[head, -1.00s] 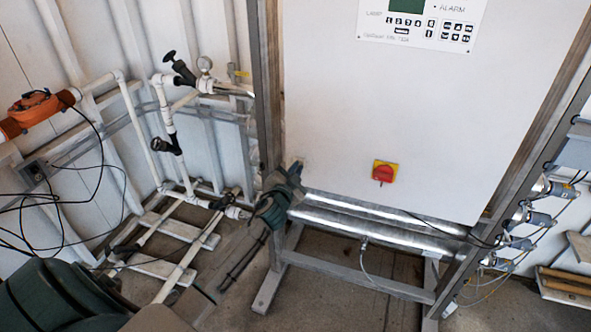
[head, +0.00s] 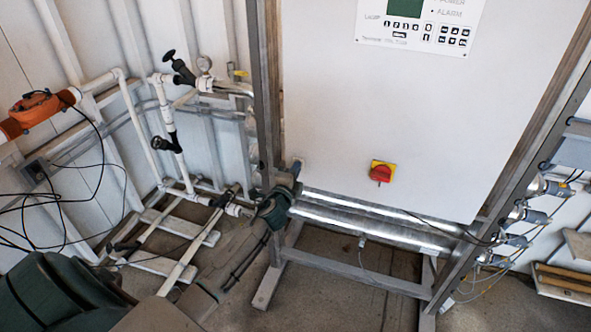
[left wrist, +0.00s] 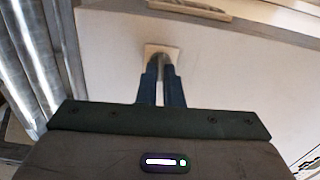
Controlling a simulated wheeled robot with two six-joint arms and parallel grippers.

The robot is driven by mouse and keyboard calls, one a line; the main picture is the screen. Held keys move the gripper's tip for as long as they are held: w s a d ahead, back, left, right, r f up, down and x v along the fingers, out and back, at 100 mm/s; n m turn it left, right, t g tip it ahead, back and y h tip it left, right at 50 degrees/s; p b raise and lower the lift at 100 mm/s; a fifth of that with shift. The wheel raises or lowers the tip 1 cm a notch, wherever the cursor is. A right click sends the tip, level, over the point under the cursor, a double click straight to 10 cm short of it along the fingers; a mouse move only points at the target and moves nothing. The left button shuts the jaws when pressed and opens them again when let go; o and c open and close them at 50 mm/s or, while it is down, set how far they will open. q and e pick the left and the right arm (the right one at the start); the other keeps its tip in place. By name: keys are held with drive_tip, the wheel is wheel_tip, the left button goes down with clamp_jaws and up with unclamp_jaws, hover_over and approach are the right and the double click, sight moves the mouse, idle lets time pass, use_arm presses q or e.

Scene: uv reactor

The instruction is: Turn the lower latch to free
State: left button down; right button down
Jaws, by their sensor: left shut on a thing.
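The lower latch (left wrist: 160,66) is on the lower left edge of the large white cabinet door (head: 400,130). In the left wrist view its pale base plate and a slim part between my fingers show. My left gripper (head: 296,170) reaches it from the lower left in the head view. In the left wrist view the two dark fingers of my left gripper (left wrist: 161,72) stand on either side of the latch and are shut on it. In the head view the gripper mostly hides the latch, so its turn angle is unclear. My right gripper is not in view.
A red and yellow switch (head: 381,172) sits on the door, right of the gripper. Bright metal tubes (head: 370,224) run below the cabinet. A steel frame post (head: 266,90) stands at its left, with white pipes (head: 128,110) beyond. Another latch-like handle (left wrist: 188,8) shows in the wrist view.

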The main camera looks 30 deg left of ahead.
use_arm(q)
drive_tip(key=shift+m, duration=0.4)
drive_tip(key=c, duration=1.6)
unclamp_jaws()
drive_tip(key=shift+b+v, duration=1.35)
drive_tip(key=shift+v, duration=4.05)
